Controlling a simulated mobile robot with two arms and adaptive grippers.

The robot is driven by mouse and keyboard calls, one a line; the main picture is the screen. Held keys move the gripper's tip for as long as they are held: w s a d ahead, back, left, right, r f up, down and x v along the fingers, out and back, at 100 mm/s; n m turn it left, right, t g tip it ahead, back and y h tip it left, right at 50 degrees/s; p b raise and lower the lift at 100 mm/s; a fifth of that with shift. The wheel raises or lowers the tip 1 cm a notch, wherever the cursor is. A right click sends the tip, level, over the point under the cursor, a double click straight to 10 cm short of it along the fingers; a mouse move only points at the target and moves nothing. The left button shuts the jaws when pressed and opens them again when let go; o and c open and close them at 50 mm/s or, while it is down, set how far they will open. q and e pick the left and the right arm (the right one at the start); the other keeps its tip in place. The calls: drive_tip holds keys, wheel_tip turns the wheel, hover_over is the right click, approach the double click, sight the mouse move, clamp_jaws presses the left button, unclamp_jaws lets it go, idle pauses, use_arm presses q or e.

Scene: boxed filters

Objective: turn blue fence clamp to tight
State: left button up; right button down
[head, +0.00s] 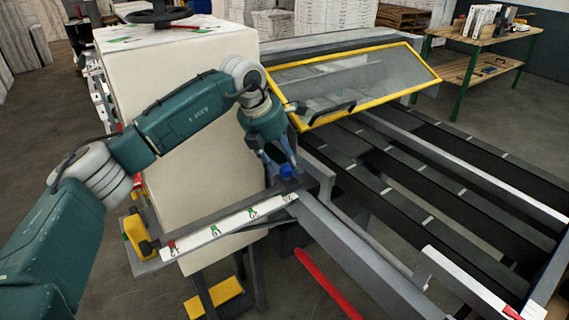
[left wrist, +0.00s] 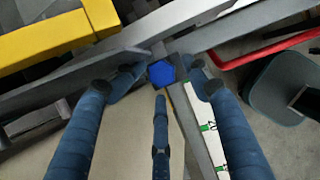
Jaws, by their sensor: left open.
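The blue fence clamp (head: 287,171) is a small blue knob at the right end of the white scale rail (head: 225,224) in the head view. In the left wrist view the blue clamp (left wrist: 162,73) shows as a blue hexagon at upper centre. My left gripper (head: 282,162) points down at the clamp, its fingers just above and around it. In the left wrist view the blue fingers (left wrist: 160,85) are spread, one on each side of the clamp, with a third below. I cannot tell whether any finger touches it. My right gripper is not in view.
A yellow-framed clear guard (head: 355,80) with a black handle stands behind and right of the clamp. Grey rails and dark slats (head: 430,185) fill the right side. A red bar (head: 331,289) sticks out below. A large cream machine housing (head: 190,90) stands behind my left arm.

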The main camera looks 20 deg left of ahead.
use_arm(q)
drive_tip(key=v, duration=0.6)
drive_tip(key=shift+r, duration=0.2)
drive_tip(key=shift+s+a, duration=0.15)
drive_tip(key=shift+c, duration=0.3)
drive_tip(key=f+n+p, duration=0.1)
drive_tip(key=f, duration=0.1)
drive_tip(key=w+d+f+n+y+p, duration=0.1)
drive_tip(key=f+n+p, duration=0.1)
drive_tip(key=w+d+f+n+p, duration=0.1)
drive_tip(key=f+p, duration=0.1)
drive_tip(key=shift+f+n+y, duration=0.15)
drive_tip(key=shift+n+y, duration=0.15)
drive_tip(key=shift+y, duration=0.1)
drive_tip(key=shift+x, duration=0.8)
